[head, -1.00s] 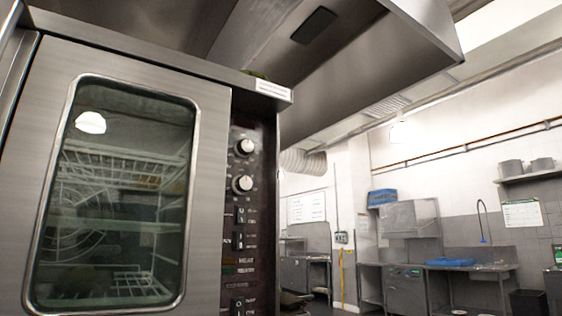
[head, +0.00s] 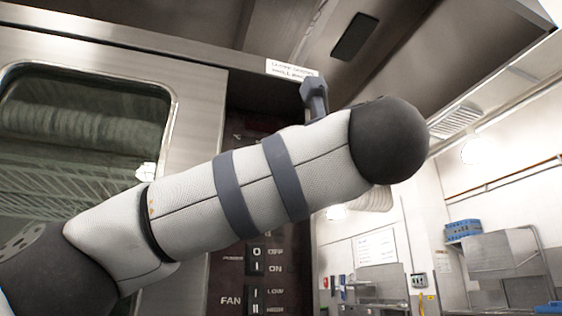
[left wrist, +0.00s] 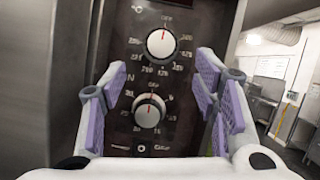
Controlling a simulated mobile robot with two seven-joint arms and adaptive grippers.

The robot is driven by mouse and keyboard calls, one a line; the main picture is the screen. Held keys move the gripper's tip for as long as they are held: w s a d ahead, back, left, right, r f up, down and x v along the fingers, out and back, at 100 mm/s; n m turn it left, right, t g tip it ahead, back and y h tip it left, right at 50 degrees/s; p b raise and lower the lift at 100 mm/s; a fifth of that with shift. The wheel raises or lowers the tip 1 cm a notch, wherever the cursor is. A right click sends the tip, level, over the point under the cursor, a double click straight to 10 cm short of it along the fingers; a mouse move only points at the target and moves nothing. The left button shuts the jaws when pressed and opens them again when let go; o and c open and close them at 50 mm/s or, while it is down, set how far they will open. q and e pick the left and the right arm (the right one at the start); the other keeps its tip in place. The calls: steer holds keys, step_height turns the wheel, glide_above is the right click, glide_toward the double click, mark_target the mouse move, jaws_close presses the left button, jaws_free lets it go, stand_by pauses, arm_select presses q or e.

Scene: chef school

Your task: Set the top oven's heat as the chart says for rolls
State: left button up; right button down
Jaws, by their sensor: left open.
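The top oven (head: 200,105) fills the left of the head view, with its dark control panel (head: 230,275) at its right. My left arm crosses the panel and hides its knobs there. The left wrist view shows the °C heat knob (left wrist: 161,44), round and silver, its red mark pointing roughly up. Below it is a second silver knob (left wrist: 149,112), its mark also near the top. My left gripper (left wrist: 162,85) is open, purple-padded fingers on either side of the lower knob in the picture; no contact is visible. My right gripper is not in view.
A white sheet (head: 377,247) hangs on the far wall, its text too small to read. A steel hood (head: 440,60) overhangs the oven. Power and fan switches (head: 255,262) sit low on the panel. Open room lies right of the oven.

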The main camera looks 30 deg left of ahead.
arm_select(q)
steer(key=x, duration=0.7)
steer(key=shift+w, duration=0.1)
steer(key=shift+c, duration=0.5)
steer(key=c, duration=1.1)
